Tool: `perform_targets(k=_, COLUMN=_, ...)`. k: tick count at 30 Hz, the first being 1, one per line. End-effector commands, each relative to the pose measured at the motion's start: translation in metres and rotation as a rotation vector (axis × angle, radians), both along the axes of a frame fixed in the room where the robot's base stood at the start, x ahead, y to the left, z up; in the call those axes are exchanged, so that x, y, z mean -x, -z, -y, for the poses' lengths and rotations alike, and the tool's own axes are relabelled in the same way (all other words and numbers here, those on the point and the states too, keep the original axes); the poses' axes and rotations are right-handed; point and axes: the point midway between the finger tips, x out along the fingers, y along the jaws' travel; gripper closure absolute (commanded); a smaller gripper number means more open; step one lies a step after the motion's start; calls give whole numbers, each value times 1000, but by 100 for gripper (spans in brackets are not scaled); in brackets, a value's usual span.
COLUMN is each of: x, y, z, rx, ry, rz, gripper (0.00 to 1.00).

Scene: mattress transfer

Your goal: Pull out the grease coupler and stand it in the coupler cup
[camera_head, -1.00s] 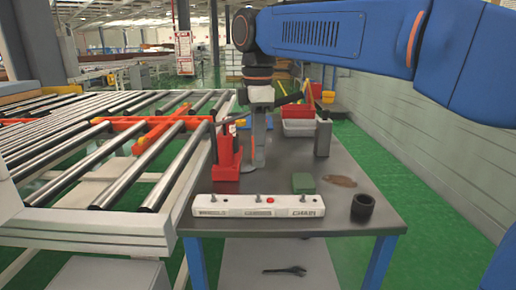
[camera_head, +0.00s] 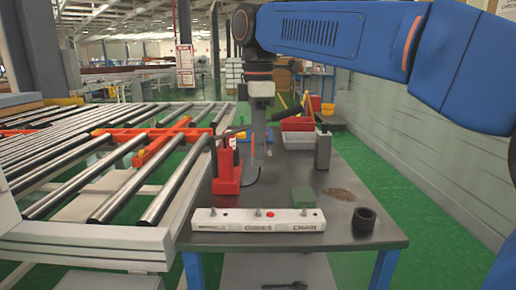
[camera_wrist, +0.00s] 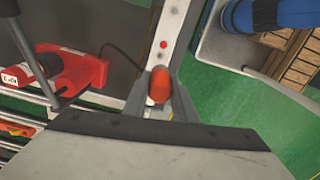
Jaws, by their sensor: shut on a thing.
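My gripper (camera_wrist: 161,88) is shut on the orange-red grease coupler (camera_wrist: 159,84), which shows between its fingers in the wrist view. In the head view my gripper (camera_head: 262,150) hangs above the bench, behind the white strip, and the coupler is hard to make out. A black hose (camera_wrist: 122,57) runs from the red grease pump (camera_wrist: 75,72) toward the coupler. The pump (camera_head: 226,172) stands upright at the bench's left side. The dark, round coupler cup (camera_head: 363,221) stands upright at the front right of the bench, apart from my gripper.
The white strip (camera_head: 215,219) with studs and a red dot lies along the bench's front. A green block (camera_head: 303,197), brown patch (camera_head: 340,194) and grey canister (camera_head: 323,150) are to the right. Roller conveyor (camera_head: 75,190) borders the left. Red bin (camera_head: 298,124) is behind.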

Motion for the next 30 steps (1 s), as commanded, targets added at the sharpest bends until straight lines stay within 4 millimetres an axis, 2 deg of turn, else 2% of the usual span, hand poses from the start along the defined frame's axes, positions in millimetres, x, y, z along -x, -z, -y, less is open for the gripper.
perform_targets(k=18, x=0, y=-24, z=0, rx=0, ry=0, rz=0, gripper=100)
perform_targets(k=30, x=0, y=-27, z=0, rx=0, ry=0, rz=0, gripper=100)
